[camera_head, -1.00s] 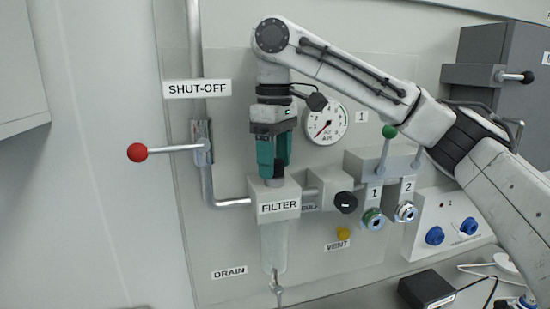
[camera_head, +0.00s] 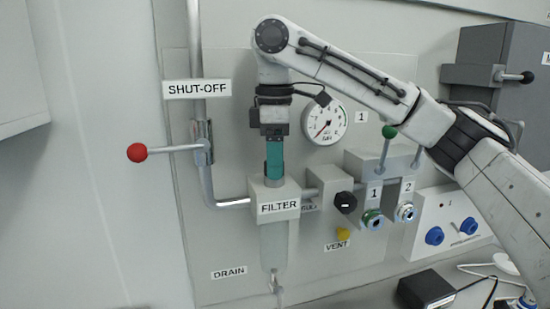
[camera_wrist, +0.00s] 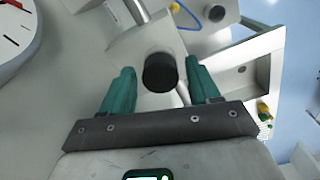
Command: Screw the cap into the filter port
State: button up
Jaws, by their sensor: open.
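My gripper (camera_head: 274,170) points down above the filter block (camera_head: 288,191), which is labelled FILTER and fixed to the wall panel. A short cylinder, seemingly the cap (camera_head: 273,182), stands upright on top of the block, just below the fingers. In the wrist view the cap is dark and round (camera_wrist: 160,73), centred between the two green fingertips of my gripper (camera_wrist: 162,80). The fingers are apart, with a gap on each side of the cap. The port itself is hidden under the cap, so I cannot tell how deep it sits.
A pressure gauge (camera_head: 324,121) is on the panel just right of my wrist. A red-knobbed shut-off lever (camera_head: 165,149) sticks out at left. A black knob (camera_head: 345,202) and numbered valves (camera_head: 374,219) are right of the filter. A clear bowl (camera_head: 273,245) hangs below.

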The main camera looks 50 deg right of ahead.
jog(key=n, duration=0.4)
dwell(0.3)
grip_shut()
jog(key=m, duration=0.4)
dwell(0.4)
jog(key=m, duration=0.4)
dwell(0.4)
